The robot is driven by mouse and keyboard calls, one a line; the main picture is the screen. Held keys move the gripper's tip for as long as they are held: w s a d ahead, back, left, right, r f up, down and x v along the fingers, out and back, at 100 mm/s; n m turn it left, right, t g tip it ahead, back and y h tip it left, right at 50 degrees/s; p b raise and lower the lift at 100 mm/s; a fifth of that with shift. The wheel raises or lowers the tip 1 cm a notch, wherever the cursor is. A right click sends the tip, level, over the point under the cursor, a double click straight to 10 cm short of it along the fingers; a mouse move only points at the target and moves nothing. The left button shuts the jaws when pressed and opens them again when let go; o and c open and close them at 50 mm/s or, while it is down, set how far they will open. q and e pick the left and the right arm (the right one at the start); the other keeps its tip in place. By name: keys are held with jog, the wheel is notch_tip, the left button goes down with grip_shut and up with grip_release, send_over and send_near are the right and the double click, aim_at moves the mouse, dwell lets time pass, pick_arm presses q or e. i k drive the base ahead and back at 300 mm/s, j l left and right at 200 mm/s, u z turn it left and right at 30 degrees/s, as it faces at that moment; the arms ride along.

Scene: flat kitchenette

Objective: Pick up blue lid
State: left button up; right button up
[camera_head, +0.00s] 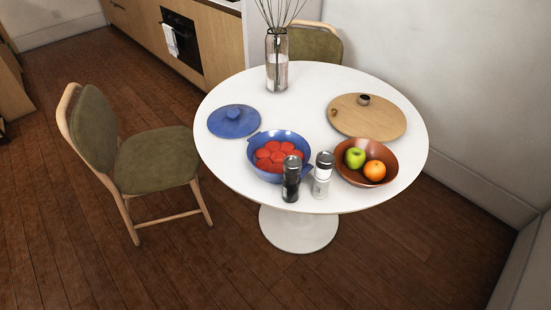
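The blue lid (234,121) is round with a knob on top. It lies flat on the left side of the round white table (310,95), near the edge. A blue pot (281,172) with red round things inside stands just to its lower right, uncovered. Neither of my grippers shows in the head view.
A dark shaker (291,180) and a white shaker (322,176) stand by the pot. A fruit bowl (345,178), a wooden board (385,125) and a glass vase (276,62) are also on the table. A green chair (150,160) stands left; floor in front is clear.

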aim_at(236, 121)
jog(key=i+j+z, duration=0.45)
jog(key=j, duration=0.25)
jog(key=i+j+z, duration=0.25)
jog(key=j, duration=0.15)
jog(key=k, duration=0.1)
